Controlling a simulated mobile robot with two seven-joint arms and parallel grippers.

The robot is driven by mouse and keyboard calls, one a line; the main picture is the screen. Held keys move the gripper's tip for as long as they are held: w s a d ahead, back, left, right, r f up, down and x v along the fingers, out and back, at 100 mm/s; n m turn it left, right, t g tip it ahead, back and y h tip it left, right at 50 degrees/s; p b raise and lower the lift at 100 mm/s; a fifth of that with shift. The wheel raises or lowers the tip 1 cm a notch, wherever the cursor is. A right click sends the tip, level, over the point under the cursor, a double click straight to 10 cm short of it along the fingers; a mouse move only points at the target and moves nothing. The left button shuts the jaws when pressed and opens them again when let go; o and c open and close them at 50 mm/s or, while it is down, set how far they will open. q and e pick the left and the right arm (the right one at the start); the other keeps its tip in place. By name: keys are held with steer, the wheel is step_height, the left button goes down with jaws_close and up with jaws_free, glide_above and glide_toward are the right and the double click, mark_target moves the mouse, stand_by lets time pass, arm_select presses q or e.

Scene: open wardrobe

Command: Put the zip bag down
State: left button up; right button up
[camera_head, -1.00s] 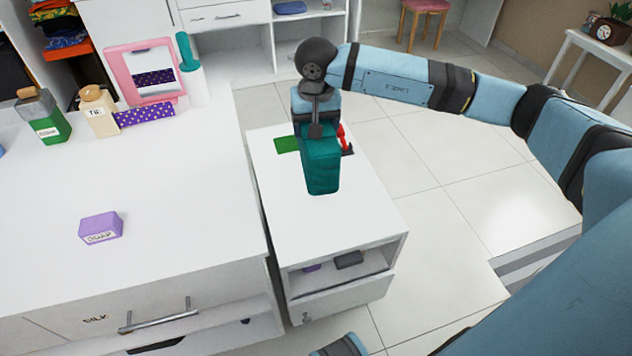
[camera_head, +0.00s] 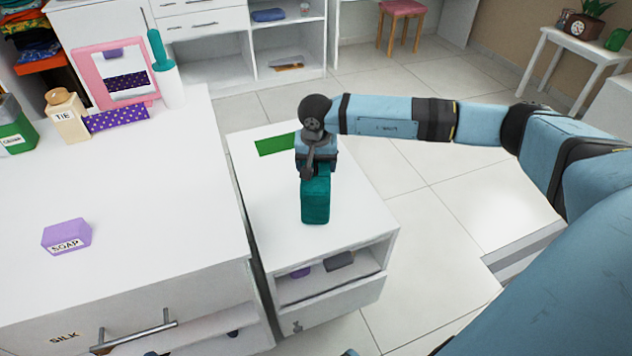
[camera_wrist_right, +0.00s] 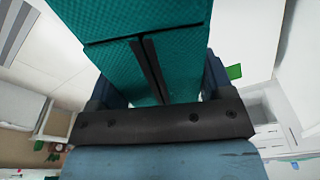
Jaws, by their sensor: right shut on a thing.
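The teal zip bag (camera_head: 315,203) is upright over the white top of the small cabinet (camera_head: 265,200). My right gripper (camera_head: 316,168) comes from above and is shut on the bag's upper part. In the right wrist view the teal bag (camera_wrist_right: 90,25) fills the upper middle, between and beyond the dark fingers (camera_wrist_right: 152,65). I cannot tell whether its bottom touches the cabinet top. A flat green rectangle (camera_head: 275,145) lies on that top, behind and left of the bag. My left gripper is not in view.
The cabinet's open shelf (camera_head: 325,285) holds small items. The cabinet top around the bag is mostly clear.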

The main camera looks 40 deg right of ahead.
step_height(320, 180, down, 4)
steer(key=shift+f+b, duration=0.25)
steer(key=shift+b, duration=0.3)
steer(key=shift+f, duration=0.75)
steer(key=shift+r, duration=0.1)
steer(key=shift+f, duration=0.2)
steer(key=o, duration=1.3)
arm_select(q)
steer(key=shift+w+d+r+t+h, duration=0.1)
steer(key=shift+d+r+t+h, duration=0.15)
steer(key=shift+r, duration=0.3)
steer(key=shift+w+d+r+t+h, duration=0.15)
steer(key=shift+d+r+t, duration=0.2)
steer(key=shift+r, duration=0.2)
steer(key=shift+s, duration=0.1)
arm_select(e)
steer(key=shift+r, duration=0.15)
